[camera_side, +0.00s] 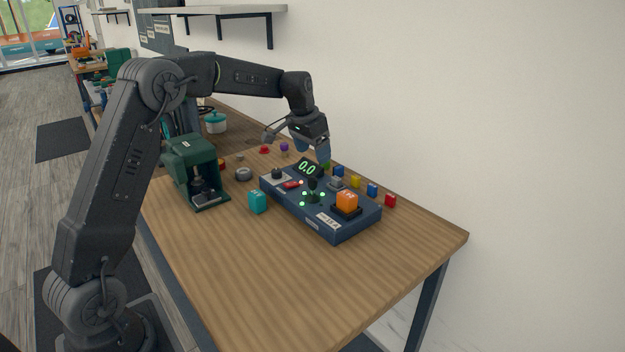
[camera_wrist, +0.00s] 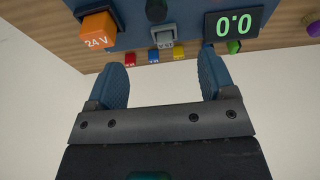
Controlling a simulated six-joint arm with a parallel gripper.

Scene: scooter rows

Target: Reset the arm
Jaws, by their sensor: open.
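My gripper (camera_wrist: 160,88) is open and empty, with its two blue-padded fingers spread apart in the wrist view. In the side view my gripper (camera_side: 312,150) hangs at the end of my arm, above the back of the workbench near the dark blue control box (camera_side: 334,227). The box carries a green display (camera_side: 308,167) reading 0.0, which also shows in the wrist view (camera_wrist: 234,23). An orange 24 V block (camera_side: 347,201) sits on the near right of the box. I cannot tell the exact height of my fingers above the box.
A dark green machine (camera_side: 193,165) stands on the wooden table (camera_side: 250,290) left of the box. A shelf (camera_side: 215,9) hangs above. The table front is clear.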

